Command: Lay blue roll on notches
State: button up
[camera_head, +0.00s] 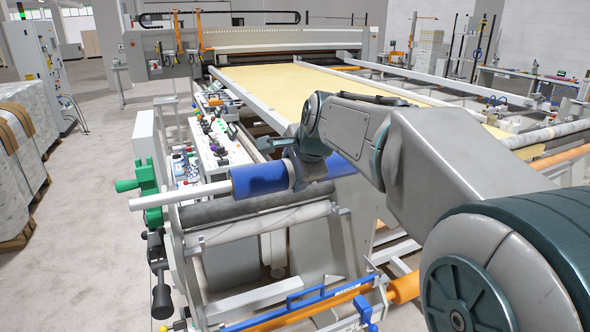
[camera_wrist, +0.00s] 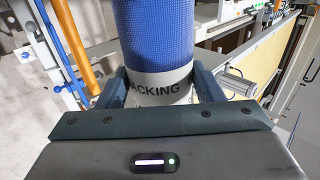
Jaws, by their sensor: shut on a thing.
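The blue roll (camera_head: 258,181) has a pale rod (camera_head: 160,200) sticking out of its left end. It lies almost level across the front of the machine, above a dark grey roller (camera_head: 250,207). My gripper (camera_head: 308,172) is shut around the roll right of its middle, on a white band (camera_wrist: 165,88) lettered "ACKING" in the wrist view. The blue part (camera_wrist: 155,35) runs away from the jaws there. The rod's left end passes by a green fitting (camera_head: 150,190); I cannot tell whether they touch. The notches are not clearly made out.
A pale roller (camera_head: 262,225) sits below the dark one. A control panel (camera_head: 215,145) with knobs lies behind the roll. An orange bar with blue clamps (camera_head: 325,300) crosses the front. Wrapped pallets (camera_head: 22,150) stand left, with clear floor between.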

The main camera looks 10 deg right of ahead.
notch_tip(320, 180, down, 9)
jog(key=b, duration=0.7)
jog(key=shift+f, duration=0.2)
dwell(0.7)
jog(key=o, duration=1.5)
jog(key=shift+f, duration=0.1)
jog(key=b+v, duration=0.1)
jog(key=v, duration=1.3)
jog(key=s+f+n+g, duration=0.1)
jog(key=s+f+n, duration=0.4)
jog(key=f, duration=0.3)
jog(key=s+f+n+g+h, duration=0.1)
jog(key=s+f+n+g, duration=0.1)
jog(key=s+f+n, duration=0.3)
jog(key=s+f+n+g, duration=0.2)
jog(key=s+f+n, duration=0.3)
jog(key=f, duration=0.7)
jog(key=shift+s+a+f+n+h, duration=0.1)
jog(key=shift+s+f+n+h, duration=0.1)
jog(key=shift+s, duration=0.3)
jog(key=shift+s+a+f+n+h, duration=0.1)
jog(key=shift+s+a+f+n, duration=0.1)
jog(key=shift+s, duration=0.25)
